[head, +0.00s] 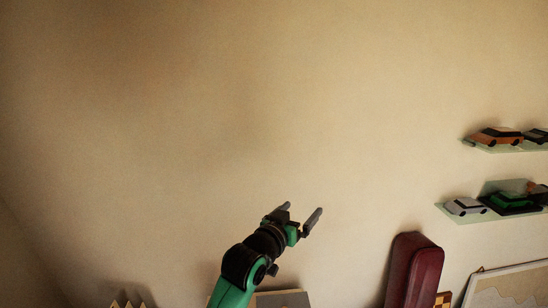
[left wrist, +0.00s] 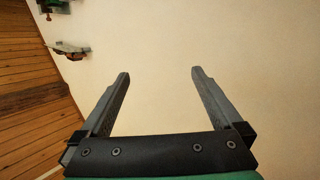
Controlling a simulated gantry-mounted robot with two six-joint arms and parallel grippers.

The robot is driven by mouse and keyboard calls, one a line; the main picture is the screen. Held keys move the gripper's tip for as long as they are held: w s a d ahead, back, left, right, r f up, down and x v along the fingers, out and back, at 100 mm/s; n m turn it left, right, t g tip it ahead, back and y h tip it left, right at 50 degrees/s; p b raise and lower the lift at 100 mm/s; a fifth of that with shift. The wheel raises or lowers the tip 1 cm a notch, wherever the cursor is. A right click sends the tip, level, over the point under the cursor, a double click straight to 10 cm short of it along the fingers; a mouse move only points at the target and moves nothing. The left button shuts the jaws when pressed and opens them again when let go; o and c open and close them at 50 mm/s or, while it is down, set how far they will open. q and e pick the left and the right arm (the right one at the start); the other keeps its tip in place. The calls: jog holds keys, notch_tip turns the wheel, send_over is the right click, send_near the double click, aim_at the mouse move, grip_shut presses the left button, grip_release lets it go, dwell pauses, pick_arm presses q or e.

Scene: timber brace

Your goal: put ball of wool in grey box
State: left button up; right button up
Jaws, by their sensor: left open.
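My left gripper (head: 302,216) is raised in front of the bare wall in the head view, with its fingers pointing up and to the right. It is open and empty. In the left wrist view its two fingers (left wrist: 160,76) stand wide apart with only plain wall between them. I see no ball of wool and no grey box that I can make out in either view. A flat grey piece (head: 284,299) shows at the bottom edge behind my left arm; I cannot tell what it is. My right gripper is not in view.
Two wall shelves (head: 510,148) with toy cars are at the right. A dark red case (head: 414,270) stands upright at the lower right, beside a framed board (head: 508,288). The wall around the gripper is clear. Wooden planks (left wrist: 35,90) show at the left of the wrist view.

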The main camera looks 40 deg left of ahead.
pick_arm(q)
jog(key=s+d+r+m+t+h, duration=0.1)
jog(key=s+d+r+t, duration=0.25)
jog(key=r, duration=0.55)
jog(key=s+d+r+m+t+h, duration=0.15)
jog(key=s+d+r, duration=0.3)
jog(key=r, duration=0.45)
jog(key=s+d+r+m+t+h, duration=0.1)
jog(key=s+d+r+t, duration=0.1)
jog(key=s+r, duration=0.4)
jog(key=s+d+r+m+t+h, duration=0.1)
jog(key=s+d+r+t, duration=0.2)
jog(key=s+r, duration=0.4)
jog(key=s+t, duration=0.1)
jog(key=s, duration=0.2)
jog(key=shift+s, duration=0.25)
